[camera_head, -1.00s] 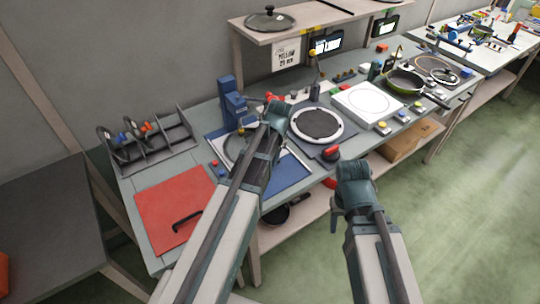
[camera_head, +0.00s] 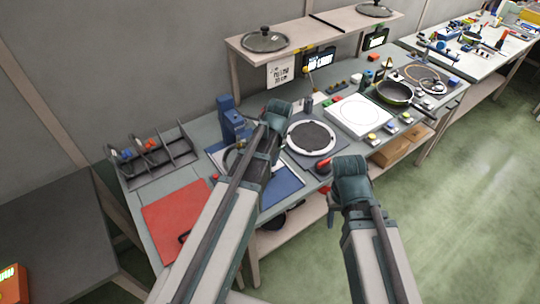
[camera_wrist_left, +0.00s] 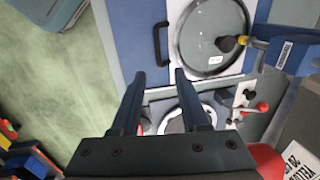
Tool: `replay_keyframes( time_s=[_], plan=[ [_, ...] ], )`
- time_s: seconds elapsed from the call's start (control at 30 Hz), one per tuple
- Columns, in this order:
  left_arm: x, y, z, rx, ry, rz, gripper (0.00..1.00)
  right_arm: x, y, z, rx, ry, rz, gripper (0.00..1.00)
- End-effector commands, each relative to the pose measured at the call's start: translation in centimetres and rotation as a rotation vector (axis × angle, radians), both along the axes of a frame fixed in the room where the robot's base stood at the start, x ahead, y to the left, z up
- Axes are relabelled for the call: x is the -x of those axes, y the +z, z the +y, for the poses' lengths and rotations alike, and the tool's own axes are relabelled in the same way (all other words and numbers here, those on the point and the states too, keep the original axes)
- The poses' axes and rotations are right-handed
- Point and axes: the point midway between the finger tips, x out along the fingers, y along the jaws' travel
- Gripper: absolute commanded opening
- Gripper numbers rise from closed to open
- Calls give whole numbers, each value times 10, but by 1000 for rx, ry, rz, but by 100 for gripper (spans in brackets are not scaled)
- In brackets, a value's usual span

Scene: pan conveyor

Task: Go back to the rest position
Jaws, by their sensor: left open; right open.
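My left gripper (camera_wrist_left: 160,75) is open and empty in the left wrist view, with its two dark fingers spread above the bench. In the head view its arm reaches over the blue panel (camera_head: 284,187), and its wrist hides part of the panel; its fingers are not clear there. My right gripper (camera_head: 331,205) is in front of the bench edge in the head view, low and apart from the bench things. Its fingers are small and partly hidden; nothing shows in them. A glass lid (camera_wrist_left: 205,50) lies beyond the left fingertips in the left wrist view.
The bench holds a red panel (camera_head: 172,216), a rack (camera_head: 163,160), a blue upright device (camera_head: 232,122), a white-ringed round plate (camera_head: 312,137), a white square plate (camera_head: 357,116) and a pan (camera_head: 395,92). A shelf (camera_head: 319,33) with lids stands behind. Green floor (camera_head: 470,220) is open at right.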

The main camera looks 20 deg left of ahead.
Motion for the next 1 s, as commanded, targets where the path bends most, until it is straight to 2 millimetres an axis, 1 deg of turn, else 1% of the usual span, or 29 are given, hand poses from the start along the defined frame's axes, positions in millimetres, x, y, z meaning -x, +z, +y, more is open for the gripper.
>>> replay_keyframes(
  time_s=[0.27, 0.33, 0.37, 0.47, 0.5, 0.57, 0.6, 0.7, 0.8, 0.83, 0.9, 1.0],
  plan=[
    [1, 0, -1, 1, 1, 0, 45, 0, 0, 0, 0, 0, 0, 50],
    [9, -2, -9, 6, 12, 3, 45, 0, -1, 0, 0, 0, 0, 50],
    [16, -3, -16, 10, 20, 7, 45, 0, -2, 0, 0, 0, 0, 50],
    [52, -7, -51, 30, 77, 24, 45, 0, -6, 0, 0, 0, 0, 50],
    [69, -9, -66, 36, 108, 33, 45, 0, -7, 0, 0, 0, 0, 50],
    [94, -12, -86, 45, 153, 47, 45, 0, -9, 0, 0, -1, 0, 50],
    [109, -13, -97, 49, 183, 56, 45, 0, -11, 0, 0, -1, 0, 50],
    [143, -15, -119, 54, 248, 76, 45, 0, -13, 0, 0, -1, 0, 50],
    [165, -17, -132, 54, 296, 89, 45, 0, -14, 0, 0, -1, 0, 50],
    [169, -17, -134, 54, 305, 91, 45, 0, -14, 0, 0, -1, 0, 50],
    [174, -17, -137, 53, 320, 95, 45, 0, -14, 0, 0, -1, 0, 50],
    [174, -17, -138, 53, 327, 96, 45, 0, -14, 0, 0, -1, 0, 50]
  ],
)
